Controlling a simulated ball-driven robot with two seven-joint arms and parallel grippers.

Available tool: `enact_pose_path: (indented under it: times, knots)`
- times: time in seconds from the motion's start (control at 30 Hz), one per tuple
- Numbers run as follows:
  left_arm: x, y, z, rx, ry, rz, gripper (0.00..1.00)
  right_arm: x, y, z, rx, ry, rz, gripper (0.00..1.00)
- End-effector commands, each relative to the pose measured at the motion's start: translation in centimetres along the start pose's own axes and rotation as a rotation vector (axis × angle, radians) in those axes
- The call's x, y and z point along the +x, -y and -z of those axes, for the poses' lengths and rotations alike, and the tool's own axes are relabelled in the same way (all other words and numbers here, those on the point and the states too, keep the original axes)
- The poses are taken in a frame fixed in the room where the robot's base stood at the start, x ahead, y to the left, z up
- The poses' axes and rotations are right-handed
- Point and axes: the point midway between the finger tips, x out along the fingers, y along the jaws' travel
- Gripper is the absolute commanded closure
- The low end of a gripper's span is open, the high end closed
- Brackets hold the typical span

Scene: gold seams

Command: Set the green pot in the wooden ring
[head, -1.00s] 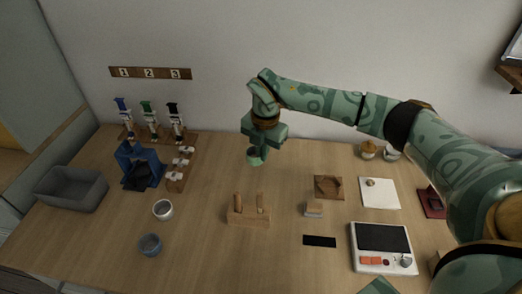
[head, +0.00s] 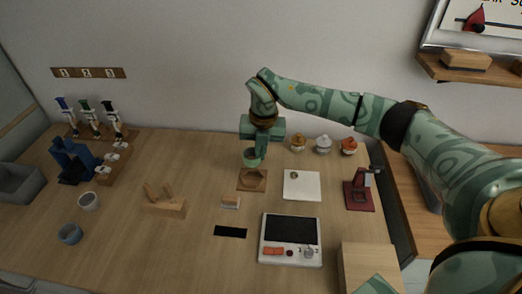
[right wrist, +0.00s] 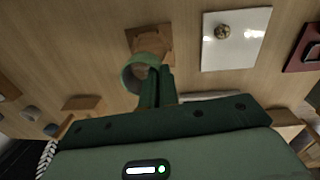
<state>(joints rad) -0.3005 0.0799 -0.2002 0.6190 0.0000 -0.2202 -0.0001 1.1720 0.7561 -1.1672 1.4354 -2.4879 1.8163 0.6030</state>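The green pot (head: 250,158) is a small round cup, held at its wall by my right gripper (head: 260,147). In the right wrist view the pot (right wrist: 138,74) hangs from the closed fingers (right wrist: 157,86), its open mouth showing. The wooden ring (head: 252,181) is a square brown piece with a round recess, lying on the table. In the head view the pot is just above its back edge. In the right wrist view the pot overlaps part of the ring (right wrist: 135,36); the exact height between them is hard to tell. My left gripper is not in view.
A white board with a small knob (head: 302,188) lies right of the ring. Several lidded jars (head: 323,144) stand behind.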

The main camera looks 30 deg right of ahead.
Motion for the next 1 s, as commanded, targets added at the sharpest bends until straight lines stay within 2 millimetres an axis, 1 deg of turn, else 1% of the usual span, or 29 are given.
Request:
enact_pose_path:
  times: [0.2, 0.47, 1.0]
  knots:
    - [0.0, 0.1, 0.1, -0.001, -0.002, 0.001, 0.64, 0.0, 0.0, 0.0, -0.061, 0.0, 0.0, 1.0]
    - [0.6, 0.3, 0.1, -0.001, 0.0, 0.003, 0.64, 0.8, 0.1, 0.0, -0.072, -0.001, 0.001, 1.0]
    - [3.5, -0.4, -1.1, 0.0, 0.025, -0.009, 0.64, 4.5, 0.3, 0.1, -0.07, -0.002, 0.002, 1.0]
